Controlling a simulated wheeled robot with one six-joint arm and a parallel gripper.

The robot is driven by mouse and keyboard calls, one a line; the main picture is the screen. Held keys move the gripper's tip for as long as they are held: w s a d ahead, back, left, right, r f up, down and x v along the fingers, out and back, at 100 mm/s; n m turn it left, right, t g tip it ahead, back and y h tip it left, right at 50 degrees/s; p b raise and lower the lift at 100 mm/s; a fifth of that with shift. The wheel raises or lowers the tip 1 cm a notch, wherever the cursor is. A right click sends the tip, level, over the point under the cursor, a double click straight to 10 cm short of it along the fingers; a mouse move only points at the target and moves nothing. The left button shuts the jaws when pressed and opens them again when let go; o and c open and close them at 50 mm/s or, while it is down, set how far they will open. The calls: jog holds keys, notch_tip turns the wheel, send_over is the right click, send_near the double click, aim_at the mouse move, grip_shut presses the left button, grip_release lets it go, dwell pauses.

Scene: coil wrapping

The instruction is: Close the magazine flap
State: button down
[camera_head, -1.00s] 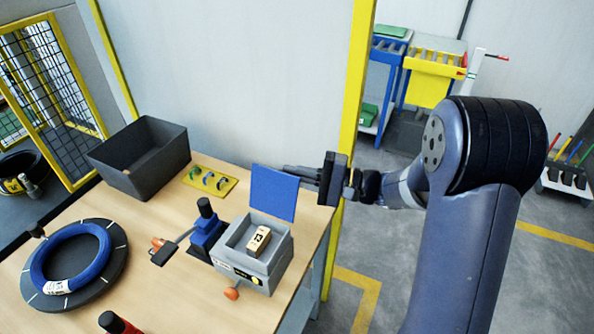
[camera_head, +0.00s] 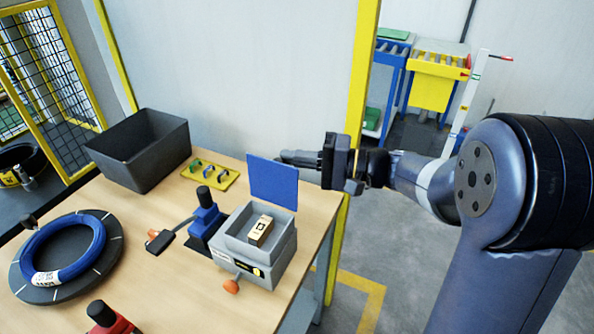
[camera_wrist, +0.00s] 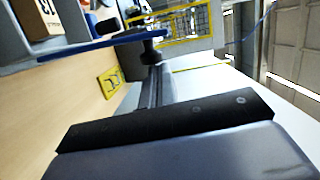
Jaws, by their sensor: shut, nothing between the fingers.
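The magazine flap is a blue panel (camera_head: 273,182) standing open and upright at the back of the grey magazine box (camera_head: 283,262). A cardboard block (camera_head: 261,231) with a printed mark lies inside the box. My gripper (camera_head: 284,158) is shut and empty, with its fingers just behind the upper edge of the flap. I cannot tell whether they touch it. In the wrist view the flap (camera_wrist: 110,44) is seen edge-on as a blue strip, above my closed fingers (camera_wrist: 152,72).
A blue tool (camera_head: 205,215) stands beside the box. An orange-tipped lever (camera_head: 231,286) sticks out at its front. A yellow plate (camera_head: 209,178) with clips, a dark bin (camera_head: 140,165) and a blue coil (camera_head: 62,255) on a turntable are on the table. A yellow post (camera_head: 360,90) rises close behind my gripper.

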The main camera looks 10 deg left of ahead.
aim_at(277, 168)
jog(key=s+n+b, duration=0.2)
jog(key=b, duration=0.2)
jog(key=s+a+n+h+b, duration=0.1)
jog(key=n+b, duration=0.1)
jog(key=b, duration=0.1)
jog(key=shift+s+a+r+b, duration=0.15)
jog(key=shift+s+r+b, duration=0.05)
jog(key=shift+s+b, duration=0.2)
jog(key=s+a+f+n+t+b, duration=0.1)
jog(key=s+n+b, duration=0.2)
jog(key=b, duration=0.5)
jog(key=s+a+f+n+t+h+b, duration=0.1)
jog(key=s+f+n+b, duration=0.1)
jog(key=b, duration=0.6)
jog(key=s+a+f+n+t+h+b, duration=0.1)
jog(key=s+f+n+b, duration=0.1)
jog(key=s+n+b, duration=0.3)
jog(key=shift+a+n+b, duration=0.25)
jog(key=shift+n+b, duration=0.45)
jog(key=shift+b, duration=1.05)
jog(key=shift+t, duration=0.4)
jog(key=shift+r, duration=0.15)
